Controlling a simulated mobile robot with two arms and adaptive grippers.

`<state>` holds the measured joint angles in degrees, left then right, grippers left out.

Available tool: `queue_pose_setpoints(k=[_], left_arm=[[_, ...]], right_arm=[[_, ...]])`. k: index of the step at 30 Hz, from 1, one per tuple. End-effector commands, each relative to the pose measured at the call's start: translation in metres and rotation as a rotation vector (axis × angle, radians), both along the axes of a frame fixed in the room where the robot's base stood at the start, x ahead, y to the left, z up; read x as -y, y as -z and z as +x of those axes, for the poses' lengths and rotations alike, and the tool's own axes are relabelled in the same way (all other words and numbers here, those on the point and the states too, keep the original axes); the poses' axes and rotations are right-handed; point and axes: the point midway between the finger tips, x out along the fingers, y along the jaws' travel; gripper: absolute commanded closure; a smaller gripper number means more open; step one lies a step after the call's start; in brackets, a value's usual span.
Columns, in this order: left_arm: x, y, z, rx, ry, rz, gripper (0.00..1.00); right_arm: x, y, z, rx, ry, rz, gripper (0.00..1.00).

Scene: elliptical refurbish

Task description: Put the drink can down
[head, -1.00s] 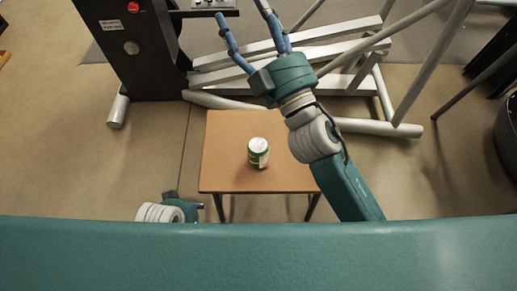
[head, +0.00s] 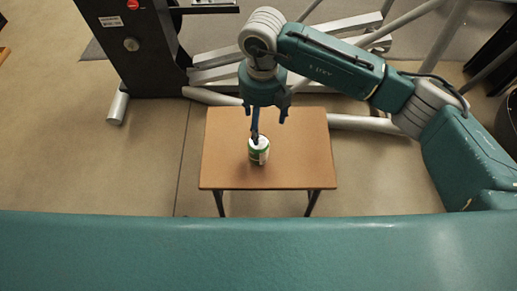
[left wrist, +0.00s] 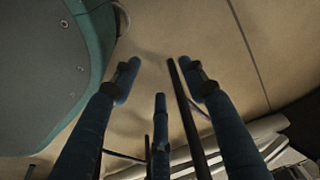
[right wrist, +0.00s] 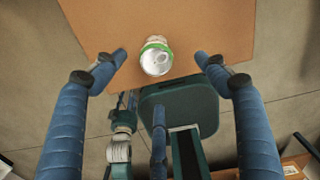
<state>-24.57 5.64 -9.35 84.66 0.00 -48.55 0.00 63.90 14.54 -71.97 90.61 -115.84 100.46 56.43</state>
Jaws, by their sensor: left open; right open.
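The drink can (head: 262,157), green and white with a pale top, stands upright on the small brown table (head: 300,165). In the head view my right gripper (head: 268,124) is over the table, with one finger overlapping the can's top edge. In the right wrist view the can (right wrist: 156,60) shows its silver lid between and beyond the open fingers of my right gripper (right wrist: 164,62). No finger is closed on it; whether one touches it I cannot tell. My left gripper (left wrist: 162,78) shows only in the left wrist view, open and empty above the floor.
Behind the table is a metal frame with grey beams (head: 225,72) and a dark upright cabinet (head: 130,50). The table top around the can is clear. Open floor (head: 80,165) lies to the left of the table.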

Motion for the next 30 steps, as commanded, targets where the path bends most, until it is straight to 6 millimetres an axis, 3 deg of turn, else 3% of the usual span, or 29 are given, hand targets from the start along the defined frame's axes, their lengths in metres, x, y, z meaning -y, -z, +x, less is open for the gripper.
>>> queue_pose_setpoints(k=[8,14,22,30], left_arm=[[0.001,-0.010,0.008,0.008,-0.002,-0.001,0.57],[0.001,-0.014,0.010,0.009,-0.002,-0.001,0.57],[0.002,-0.020,0.014,0.012,-0.003,-0.001,0.57],[0.003,-0.031,0.020,0.024,-0.004,-0.002,0.57]], right_arm=[[-0.001,0.043,-0.002,-0.006,-0.002,0.002,0.27],[-0.003,0.058,-0.003,-0.004,-0.004,0.004,0.27],[-0.009,0.096,-0.008,-0.006,-0.004,0.004,0.27],[-0.009,0.104,-0.008,-0.004,-0.005,0.006,0.27]])
